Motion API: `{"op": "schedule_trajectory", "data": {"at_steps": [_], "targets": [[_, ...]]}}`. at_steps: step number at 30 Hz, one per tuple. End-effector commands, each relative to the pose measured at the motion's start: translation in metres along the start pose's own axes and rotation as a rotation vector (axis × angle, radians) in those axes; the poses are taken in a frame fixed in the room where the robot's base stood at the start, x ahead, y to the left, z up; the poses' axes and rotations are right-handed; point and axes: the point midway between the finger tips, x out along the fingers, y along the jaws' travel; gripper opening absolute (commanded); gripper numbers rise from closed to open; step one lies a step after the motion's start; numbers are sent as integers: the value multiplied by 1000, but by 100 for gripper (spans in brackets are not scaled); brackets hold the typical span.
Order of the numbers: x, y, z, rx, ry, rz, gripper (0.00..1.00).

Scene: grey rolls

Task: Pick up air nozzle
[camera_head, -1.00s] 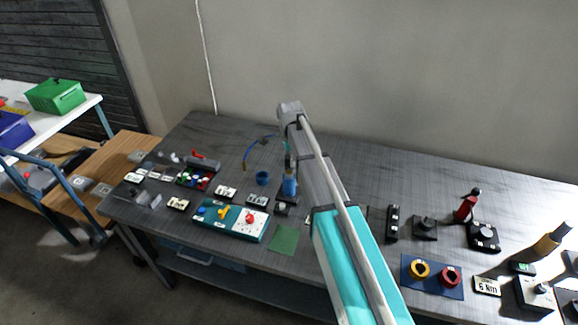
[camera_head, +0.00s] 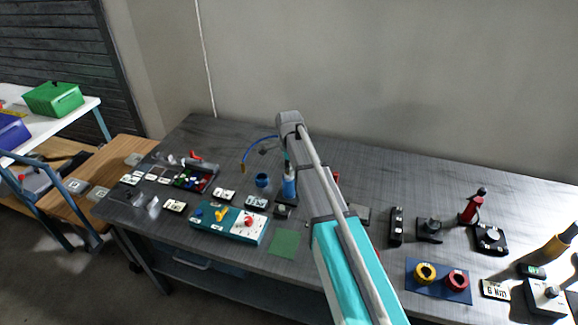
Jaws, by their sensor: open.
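A curved blue hose (camera_head: 256,139) lies on the grey table left of my arm's upper end. A small yellow tip (camera_head: 243,168) shows at its lower left end; this looks like the air nozzle, but it is too small to be sure. A blue upright object with a thin teal top (camera_head: 289,187) stands close to the left side of my arm. My arm crosses the middle of the table, with its grey upper joint near the back.
A teal panel (camera_head: 229,223) with yellow and red knobs, a blue cup (camera_head: 262,180) and a green mat (camera_head: 285,243) are left of my arm. A blue mat (camera_head: 438,281) with yellow and red rings lies at right. A red-handled tool (camera_head: 470,208) stands behind. The table's back right is clear.

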Motion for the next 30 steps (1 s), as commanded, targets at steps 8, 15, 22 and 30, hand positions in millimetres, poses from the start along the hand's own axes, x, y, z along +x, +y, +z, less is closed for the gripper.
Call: {"op": "schedule_trajectory", "data": {"at_steps": [8, 15, 22, 30], "targets": [[0, 0, 0, 0, 0, 0, 85], [0, 0, 0, 0, 0, 0, 44], [0, 0, 0, 0, 0, 0, 2], [0, 0, 0, 0, 0, 0, 0]]}}
